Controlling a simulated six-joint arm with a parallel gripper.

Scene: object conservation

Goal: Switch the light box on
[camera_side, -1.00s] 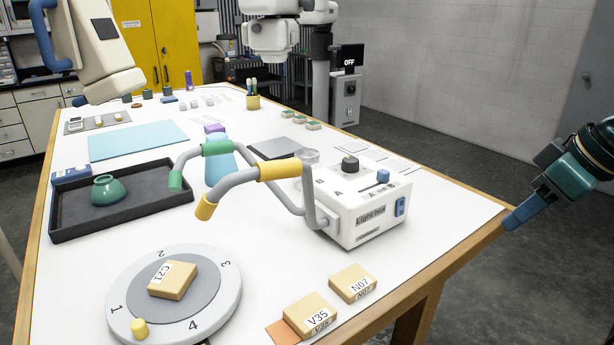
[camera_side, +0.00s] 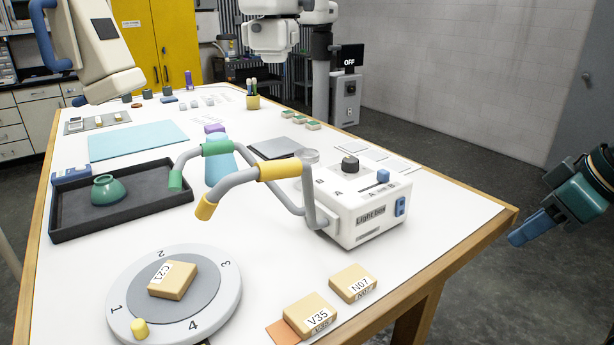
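The white light box (camera_side: 358,230) stands on the table right of the middle, its name on the front face. It has a dark knob (camera_side: 350,165) and a blue switch (camera_side: 383,176) on top, and a blue rocker (camera_side: 400,206) on its right-hand face. Two bent grey arms with green and yellow ends reach left from the box. My gripper (camera_side: 518,237) is at the right edge of the picture, past the table edge and well apart from the box. Its blue fingers point down-left; I cannot tell if they are open. Nothing shows between them.
Tan blocks V35 (camera_side: 310,315) and N07 (camera_side: 353,283) lie in front of the box. A round numbered turntable (camera_side: 226,300) bears block C21 (camera_side: 173,279). A screen (camera_side: 349,58) behind reads OFF.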

